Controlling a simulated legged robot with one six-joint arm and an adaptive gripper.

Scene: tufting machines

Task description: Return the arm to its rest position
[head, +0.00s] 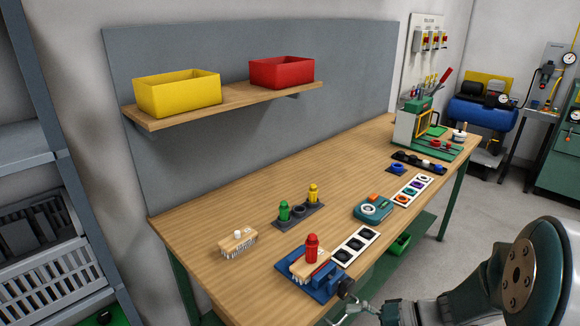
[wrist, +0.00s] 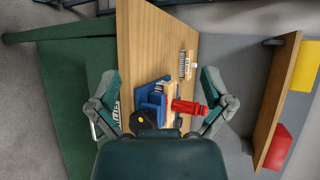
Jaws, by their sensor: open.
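My gripper (wrist: 160,90) is open, its two fingers spread wide at the left and right of the wrist view. Nothing is between the fingertips that I can see touching them. Beyond them lie a blue vise (wrist: 153,97) and a red knobbed piece (wrist: 187,107). In the head view my arm is at the lower right, and part of my gripper (head: 355,312) shows at the bottom edge, just in front of the bench's front edge. There the red piece (head: 312,247) stands upright at a wooden brush block (head: 303,266) in the blue vise (head: 318,283).
The wooden bench (head: 190,225) holds another brush (head: 238,243), a dark holder with green and yellow pieces (head: 299,214), a teal device (head: 372,207) and a green machine (head: 420,125). A shelf (head: 240,101) carries yellow and red bins. Floor right of the bench is open.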

